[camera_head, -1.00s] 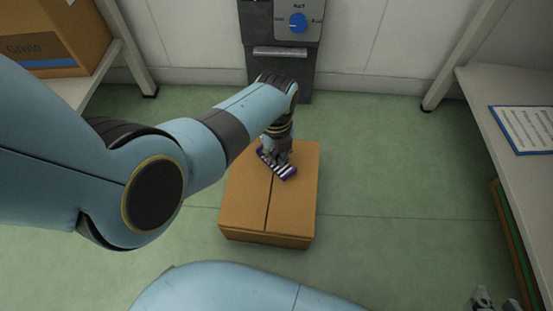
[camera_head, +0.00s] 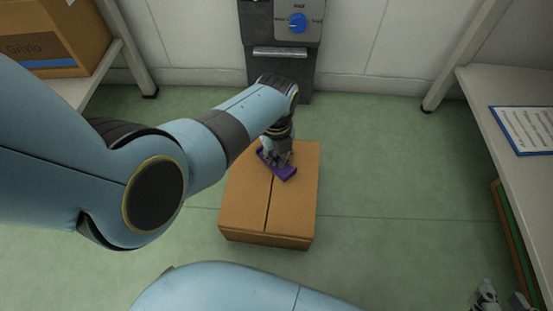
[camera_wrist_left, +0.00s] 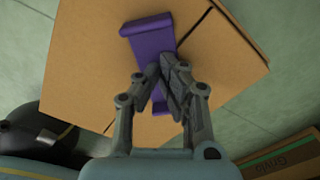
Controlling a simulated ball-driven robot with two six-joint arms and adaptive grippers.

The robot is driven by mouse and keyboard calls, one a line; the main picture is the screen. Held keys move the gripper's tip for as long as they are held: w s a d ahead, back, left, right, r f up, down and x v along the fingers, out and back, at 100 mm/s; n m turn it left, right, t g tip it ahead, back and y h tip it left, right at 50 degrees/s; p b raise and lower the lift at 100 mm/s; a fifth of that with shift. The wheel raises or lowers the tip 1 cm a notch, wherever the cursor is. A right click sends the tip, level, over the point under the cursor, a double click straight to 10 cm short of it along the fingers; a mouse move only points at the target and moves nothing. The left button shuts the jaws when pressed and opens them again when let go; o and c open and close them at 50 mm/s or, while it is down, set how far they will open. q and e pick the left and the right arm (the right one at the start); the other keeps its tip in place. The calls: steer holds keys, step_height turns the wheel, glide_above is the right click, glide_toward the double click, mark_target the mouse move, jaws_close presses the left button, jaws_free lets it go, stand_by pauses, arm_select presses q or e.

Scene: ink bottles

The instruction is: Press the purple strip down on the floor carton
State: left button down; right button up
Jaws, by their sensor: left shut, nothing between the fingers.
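The brown floor carton (camera_head: 240,200) stands shut on the green floor, with a seam along its top. The purple strip (camera_head: 286,174) lies across that seam near the far part of the top. It also shows plain purple in the left wrist view (camera_wrist_left: 148,38), with a rolled-looking far end. My left gripper (camera_head: 279,161) points down over the strip, partly hiding it. Its fingertips (camera_wrist_left: 160,72) are together and empty at the strip; whether they touch it I cannot tell. My right gripper (camera_head: 499,298) is partly cut off at the bottom right, its jaws unclear.
A grey cabinet with a blue knob (camera_head: 298,22) stands behind the carton. A shelf with a carton (camera_head: 50,35) is at the left. A bench at the right holds a clipboard (camera_head: 528,128). The floor (camera_head: 380,180) right of the carton is clear.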

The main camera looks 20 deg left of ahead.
arm_select(q)
steer(key=shift+s, duration=0.1)
steer(key=shift+r, duration=0.15)
steer(key=shift+r+p, duration=0.3)
steer(key=shift+p, duration=0.15)
steer(key=shift+r+p, duration=0.7)
steer(key=shift+r, duration=0.35)
steer(key=shift+w+r+p, duration=0.2)
steer(key=shift+r+p, duration=0.3)
steer(key=shift+p, duration=0.2)
steer(key=shift+r+p, duration=0.7)
steer(key=shift+r, duration=0.1)
steer(key=shift+s+r+p, duration=0.1)
steer(key=shift+r+p, duration=0.5)
steer(key=shift+p, duration=0.05)
steer(key=shift+r, duration=0.15)
arm_select(e)
step_height(320, 180, up, 7)
steer(key=g, duration=0.7)
steer(key=shift+s+d+h, duration=0.25)
steer(key=shift+d+h, duration=0.05)
